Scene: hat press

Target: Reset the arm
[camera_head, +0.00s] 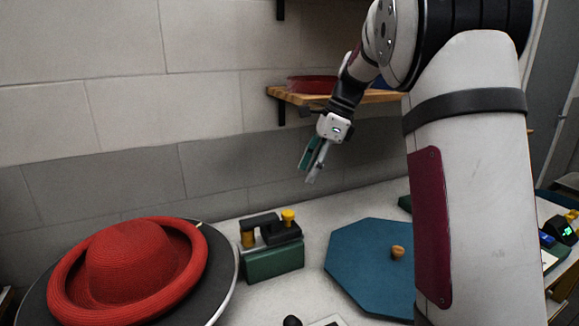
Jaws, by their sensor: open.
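My gripper (312,160) is open and empty in the head view. It hangs in the air above the back of the table, in front of the wall and just below a wooden shelf. Its fingers point down and slightly left, and it touches nothing that I can see. My arm reaches in from the right and covers much of the right side of the view.
A red hat (128,262) lies on a dark round plate (221,275) at left. A green device (273,263) with yellow knobs stands beside it. A blue octagonal board (352,262) lies right of that. The wooden shelf (300,98) holds a red dish (309,85).

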